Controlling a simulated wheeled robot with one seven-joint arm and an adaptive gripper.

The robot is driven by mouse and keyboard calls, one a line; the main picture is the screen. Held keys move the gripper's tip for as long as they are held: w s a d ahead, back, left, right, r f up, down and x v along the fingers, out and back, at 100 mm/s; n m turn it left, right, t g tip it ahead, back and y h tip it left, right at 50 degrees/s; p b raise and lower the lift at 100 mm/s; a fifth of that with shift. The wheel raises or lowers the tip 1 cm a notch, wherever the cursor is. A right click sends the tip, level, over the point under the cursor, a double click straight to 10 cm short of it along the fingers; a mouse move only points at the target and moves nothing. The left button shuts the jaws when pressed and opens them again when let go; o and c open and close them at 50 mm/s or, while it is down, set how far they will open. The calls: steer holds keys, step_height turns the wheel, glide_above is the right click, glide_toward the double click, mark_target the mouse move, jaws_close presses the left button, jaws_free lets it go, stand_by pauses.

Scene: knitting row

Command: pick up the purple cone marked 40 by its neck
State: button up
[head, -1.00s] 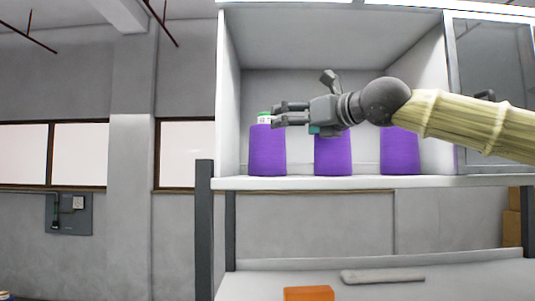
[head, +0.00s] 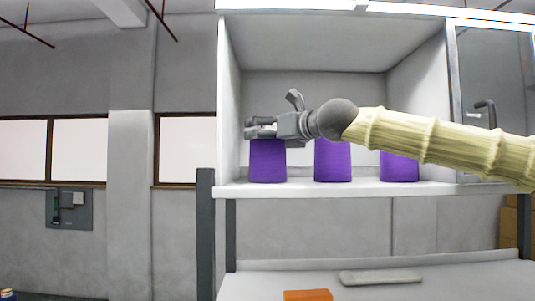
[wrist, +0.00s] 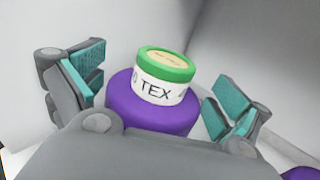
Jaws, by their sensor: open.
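Three purple cones stand in a row on the shelf in the head view. The leftmost purple cone (head: 268,161) has my gripper (head: 258,128) at its top, and its neck is hidden there. In the wrist view, this cone's body (wrist: 124,115) lies below a white neck band (wrist: 156,88) with a green rim and the letters TEX. No number can be read on any cone. My gripper is open, with one teal-padded finger on each side of the neck. Gaps show between pads and neck. The middle cone (head: 332,161) and right cone (head: 399,168) have their tops hidden by my arm.
The cones stand on a white shelf (head: 300,189) in an open cabinet with side walls and a back wall. The left side wall (head: 228,110) is close to my gripper. Below, an orange block (head: 307,295) and a grey bar (head: 381,278) lie on a lower surface.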

steer(key=shift+s+d+r, duration=0.15)
steer(key=shift+s, duration=0.15)
steer(key=shift+w, duration=0.2)
steer(key=c, duration=1)
steer(key=shift+s, duration=0.1)
steer(key=c, duration=0.5)
